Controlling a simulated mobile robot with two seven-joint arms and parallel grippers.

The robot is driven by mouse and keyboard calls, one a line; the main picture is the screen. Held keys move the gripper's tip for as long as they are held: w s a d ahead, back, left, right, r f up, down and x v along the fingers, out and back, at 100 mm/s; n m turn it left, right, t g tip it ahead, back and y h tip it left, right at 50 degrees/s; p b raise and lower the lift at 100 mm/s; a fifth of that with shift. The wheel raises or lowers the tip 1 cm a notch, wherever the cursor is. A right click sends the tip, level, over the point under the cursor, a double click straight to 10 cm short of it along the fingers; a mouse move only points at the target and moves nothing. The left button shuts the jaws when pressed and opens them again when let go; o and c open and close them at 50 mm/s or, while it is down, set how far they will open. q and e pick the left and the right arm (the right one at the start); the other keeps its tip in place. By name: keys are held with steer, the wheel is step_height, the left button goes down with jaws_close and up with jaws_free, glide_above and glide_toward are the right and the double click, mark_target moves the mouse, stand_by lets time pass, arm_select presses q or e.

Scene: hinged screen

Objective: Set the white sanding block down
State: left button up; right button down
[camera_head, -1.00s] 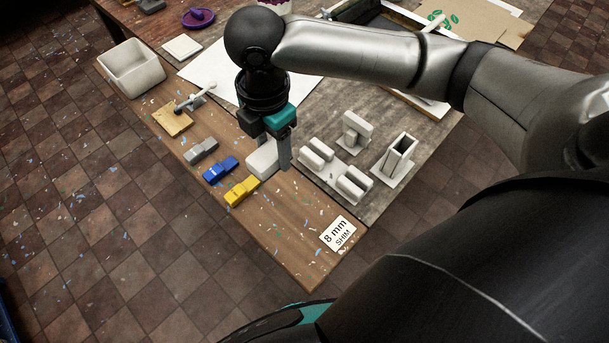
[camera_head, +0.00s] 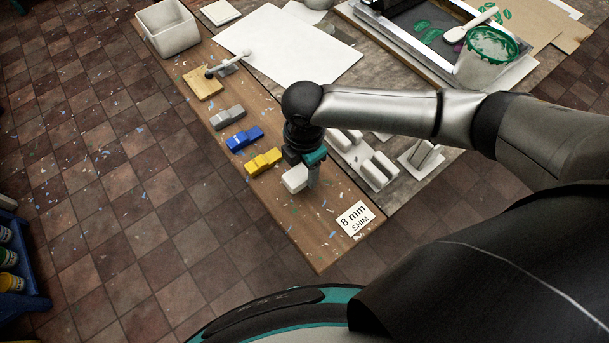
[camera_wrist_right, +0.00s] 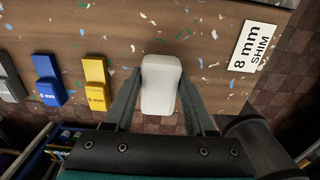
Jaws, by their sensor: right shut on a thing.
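The white sanding block (camera_head: 295,179) is between the fingers of my right gripper (camera_head: 303,182), over the brown wooden board near its front edge. In the right wrist view the block (camera_wrist_right: 160,84) sits between the two fingertips of the right gripper (camera_wrist_right: 160,97), which are shut on it. I cannot tell whether its underside touches the board. The block is to the right of the yellow stepped block (camera_head: 263,162) and left of the "8 mm SHIM" label (camera_head: 355,219). My left gripper does not show.
Blue (camera_head: 244,139) and grey (camera_head: 227,117) stepped blocks stand in a row on the board (camera_head: 319,245). White holders (camera_head: 366,160) stand just behind the gripper. A white bin (camera_head: 168,29) is at the far left end. The board is clear toward the label, apart from paint flecks.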

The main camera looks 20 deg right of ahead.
mark_target(304, 177)
steer(key=shift+f, duration=1.6)
steer(key=shift+f, duration=0.1)
steer(key=shift+c, duration=1.2)
jaws_free()
step_height(304, 177, up, 12)
steer(key=shift+r+p, duration=0.15)
steer(key=shift+p, duration=0.55)
